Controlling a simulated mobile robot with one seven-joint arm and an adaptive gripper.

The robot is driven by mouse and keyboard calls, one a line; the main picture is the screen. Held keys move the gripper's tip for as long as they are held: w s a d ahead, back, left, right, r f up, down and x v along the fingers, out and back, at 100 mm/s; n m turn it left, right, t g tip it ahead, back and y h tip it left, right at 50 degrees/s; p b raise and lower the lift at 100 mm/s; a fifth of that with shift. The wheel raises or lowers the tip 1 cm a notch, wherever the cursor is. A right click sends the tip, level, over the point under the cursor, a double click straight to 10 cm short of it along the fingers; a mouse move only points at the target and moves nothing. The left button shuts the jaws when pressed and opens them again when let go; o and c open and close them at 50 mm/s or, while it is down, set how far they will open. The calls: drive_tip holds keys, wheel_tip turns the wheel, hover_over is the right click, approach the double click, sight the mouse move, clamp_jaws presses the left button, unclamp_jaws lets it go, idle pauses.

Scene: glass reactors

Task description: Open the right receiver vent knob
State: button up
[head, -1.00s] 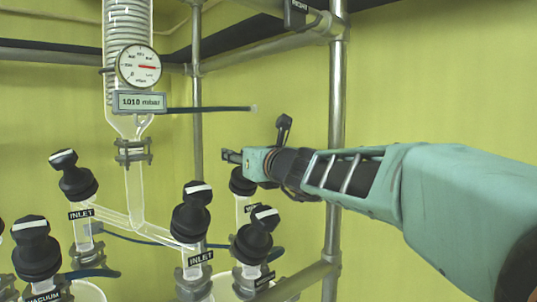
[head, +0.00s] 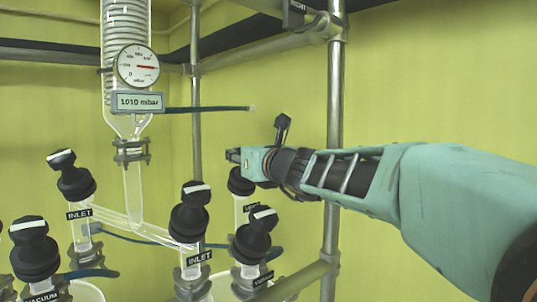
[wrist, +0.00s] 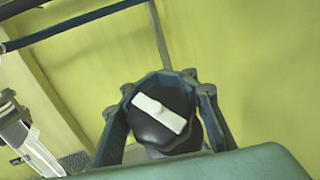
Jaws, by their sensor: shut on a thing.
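A black knob with a white bar on top (wrist: 160,118) sits between the two fingers of my gripper (wrist: 158,100) in the wrist view. The white bar lies slanted, from upper left to lower right. The gripper is shut on this knob. In the head view my gripper (head: 234,156) comes in from the right, with its fingers at the top of the rear right knob (head: 240,183). The knob's top is hidden behind the gripper there. A label below it is mostly covered by the front knob, so I cannot read it whole.
Close in front stand another black knob (head: 253,238) and the INLET knob (head: 189,220). More knobs (head: 72,178) stand to the left. A gauge (head: 137,66) hangs on a glass column above left. A metal post (head: 334,120) rises behind my arm.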

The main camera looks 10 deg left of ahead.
drive_tip(key=shift+f, duration=0.1)
clamp_jaws()
drive_tip(key=n+p, duration=0.1)
drive_tip(key=n+g+y, duration=0.1)
drive_tip(key=n+g+y+p, duration=0.1)
drive_tip(key=shift+s+a+p, duration=0.25)
drive_tip(key=shift+s+p, duration=0.05)
drive_tip(key=shift+p, duration=0.05)
drive_tip(key=shift+s+a+f+n+g+y+p, duration=0.1)
drive_tip(key=shift+s+a+n+g+y+p, duration=0.1)
drive_tip(key=shift+n+g+y+p, duration=0.45)
drive_tip(key=shift+s+a+n+g+y+p, duration=0.15)
drive_tip(key=shift+s+n+g+y, duration=0.15)
drive_tip(key=shift+n+g, duration=0.65)
drive_tip(key=shift+s+a+f+n+g+y+p, duration=0.15)
drive_tip(key=shift+n+g+y+p, duration=0.4)
drive_tip(key=shift+n, duration=0.45)
drive_tip(key=shift+r+g, duration=0.1)
drive_tip(key=shift+g, duration=0.15)
drive_tip(key=o, duration=1.2)
unclamp_jaws()
drive_tip(key=shift+r, duration=0.1)
wheel_tip(320, 180, up, 10)
drive_tip(key=shift+f, duration=0.1)
